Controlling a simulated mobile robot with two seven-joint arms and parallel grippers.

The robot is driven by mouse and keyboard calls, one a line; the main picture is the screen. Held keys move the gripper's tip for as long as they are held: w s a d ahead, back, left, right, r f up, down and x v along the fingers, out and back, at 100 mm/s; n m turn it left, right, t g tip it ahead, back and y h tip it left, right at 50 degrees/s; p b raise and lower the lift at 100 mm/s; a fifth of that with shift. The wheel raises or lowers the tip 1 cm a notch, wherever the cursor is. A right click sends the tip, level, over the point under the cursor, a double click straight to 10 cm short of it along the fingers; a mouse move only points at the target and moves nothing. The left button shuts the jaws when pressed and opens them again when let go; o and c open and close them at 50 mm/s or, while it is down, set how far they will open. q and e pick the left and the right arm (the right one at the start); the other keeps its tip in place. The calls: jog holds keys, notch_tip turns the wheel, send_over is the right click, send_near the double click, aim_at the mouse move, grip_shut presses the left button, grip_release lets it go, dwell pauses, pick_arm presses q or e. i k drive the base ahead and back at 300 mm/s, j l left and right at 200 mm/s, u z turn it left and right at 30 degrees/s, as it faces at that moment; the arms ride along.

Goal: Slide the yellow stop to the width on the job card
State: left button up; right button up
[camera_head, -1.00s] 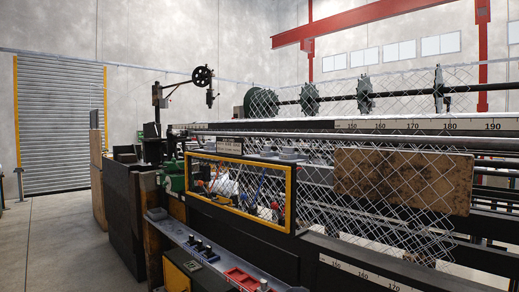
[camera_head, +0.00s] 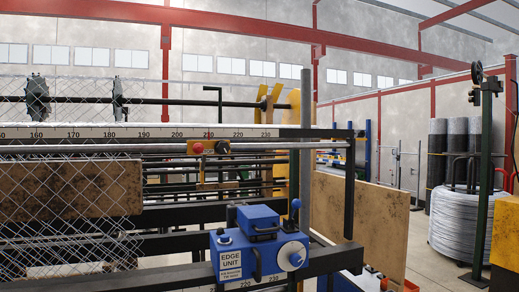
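The yellow stop (camera_head: 207,147) sits on the rail below the long white scale (camera_head: 160,132), near the middle of the view. It has a round red knob on its left part and a dark knob on its right part. A thin red pointer stands up from it against the scale, close to the 210 mark. I cannot make out a job card in this view. Neither of my grippers is in view.
A blue edge unit (camera_head: 258,250) with a white dial stands in front, below the stop. Chain-link mesh hangs before a brown board (camera_head: 70,190) at left. A plywood panel (camera_head: 360,222) stands right of the machine. Wire coils (camera_head: 466,225) are at far right.

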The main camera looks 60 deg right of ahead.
aim_at(205, 148)
jog(key=z, duration=1.5)
